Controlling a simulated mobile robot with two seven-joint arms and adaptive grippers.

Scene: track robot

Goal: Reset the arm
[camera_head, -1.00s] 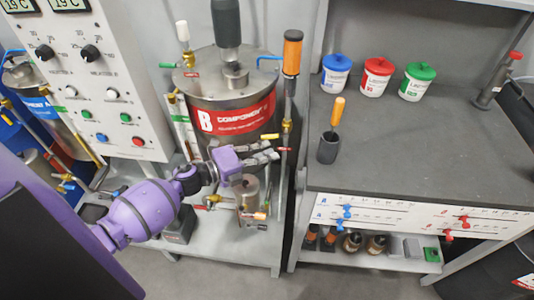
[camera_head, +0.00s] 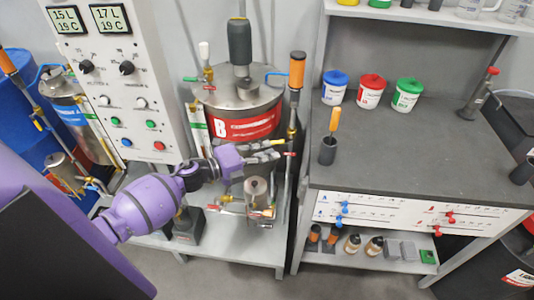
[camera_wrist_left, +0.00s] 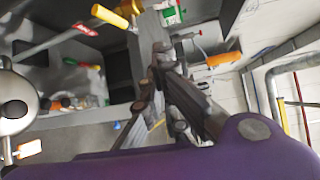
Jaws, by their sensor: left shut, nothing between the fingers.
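My left arm comes in from the left in the head view, with purple links. Its gripper (camera_head: 266,155) is shut and empty in front of the steel tank (camera_head: 243,121) with the red "B" label. The gripper fingers also show in the wrist view (camera_wrist_left: 160,75), close together with nothing between them. I cannot tell whether the fingers touch the tank or its pipes. My right gripper is not in view.
A control panel (camera_head: 118,75) stands left of the tank. A small metal cylinder (camera_head: 256,192) stands below the gripper.

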